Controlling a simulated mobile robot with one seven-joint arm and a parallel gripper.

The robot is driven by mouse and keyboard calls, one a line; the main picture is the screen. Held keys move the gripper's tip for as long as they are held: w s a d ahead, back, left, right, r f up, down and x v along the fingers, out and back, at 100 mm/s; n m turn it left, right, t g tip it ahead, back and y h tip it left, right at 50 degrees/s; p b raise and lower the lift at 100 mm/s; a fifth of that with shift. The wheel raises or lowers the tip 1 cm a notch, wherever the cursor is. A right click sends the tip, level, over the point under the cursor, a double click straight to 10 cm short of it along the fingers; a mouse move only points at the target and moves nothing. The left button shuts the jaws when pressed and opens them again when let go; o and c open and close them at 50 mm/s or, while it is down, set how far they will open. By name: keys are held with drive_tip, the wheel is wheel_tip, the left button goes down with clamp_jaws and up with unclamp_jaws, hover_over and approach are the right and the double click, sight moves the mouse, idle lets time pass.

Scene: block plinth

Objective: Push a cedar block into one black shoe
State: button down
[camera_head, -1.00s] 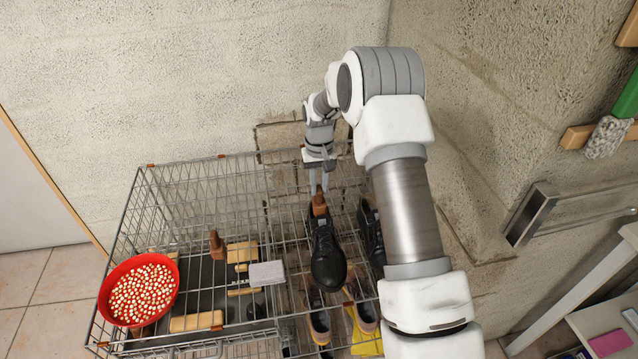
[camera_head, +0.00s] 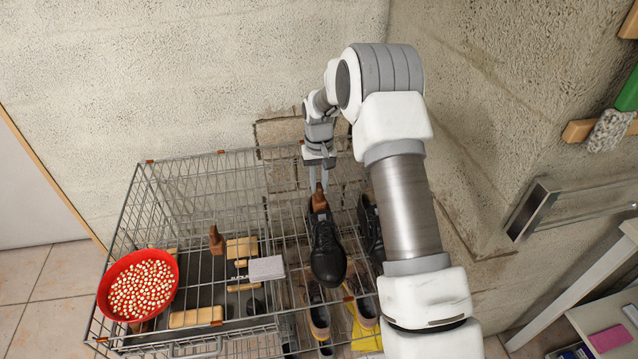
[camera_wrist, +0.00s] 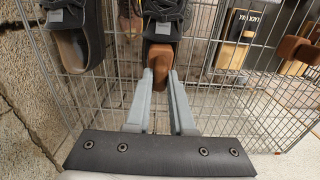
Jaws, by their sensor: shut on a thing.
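A black shoe (camera_head: 327,256) stands on the wire rack, toe toward the front, in the head view. A brown cedar block (camera_head: 319,200) is at its heel opening, and its brown end (camera_wrist: 159,57) shows in the wrist view. My gripper (camera_head: 319,187) is shut on the block, its two fingers (camera_wrist: 160,80) either side of that end. How deep the block sits in the shoe is hidden. A second black shoe (camera_head: 371,232) stands to the right, partly behind my arm. Another cedar block (camera_head: 216,240) stands at the rack's left part.
A red bowl of pale beads (camera_head: 138,287) is at the rack's left end. Wooden brushes (camera_head: 242,249) and a grey block (camera_head: 266,269) lie near the middle. More shoes (camera_head: 319,318) are below. A rough wall (camera_head: 200,70) rises close behind.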

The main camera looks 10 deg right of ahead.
sight(319, 197)
drive_tip(key=shift+f+b, duration=1.7)
drive_tip(key=shift+f, duration=1)
drive_tip(key=shift+c, duration=1.1)
unclamp_jaws()
drive_tip(key=shift+r+p, duration=1.5)
drive_tip(key=shift+r, duration=1.05)
